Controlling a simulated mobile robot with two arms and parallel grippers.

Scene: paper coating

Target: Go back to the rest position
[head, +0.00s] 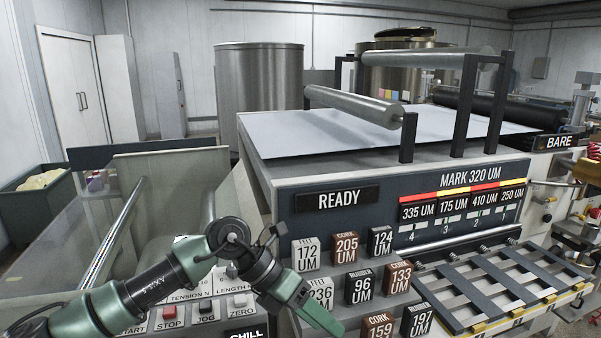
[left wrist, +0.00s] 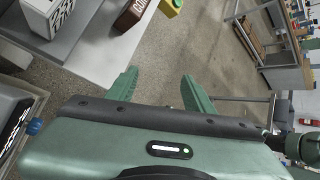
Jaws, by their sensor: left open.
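My left gripper (head: 316,312) reaches in from the lower left in the head view, in front of the coating machine (head: 350,240) and beside the lower labelled blocks. In the left wrist view its two green fingers (left wrist: 160,90) stand wide apart, with only floor showing between them. They hold nothing. A white block (left wrist: 48,15) and a dark red cork block (left wrist: 132,15) show at the top left of that view, apart from the fingers. My right gripper is in neither view.
Several labelled blocks, such as the cork 205 UM block (head: 345,248), stand close to my left gripper. A control panel (head: 200,310) with stop, jog and zero buttons lies beside my left arm. A slatted rack (head: 505,285) is at the right.

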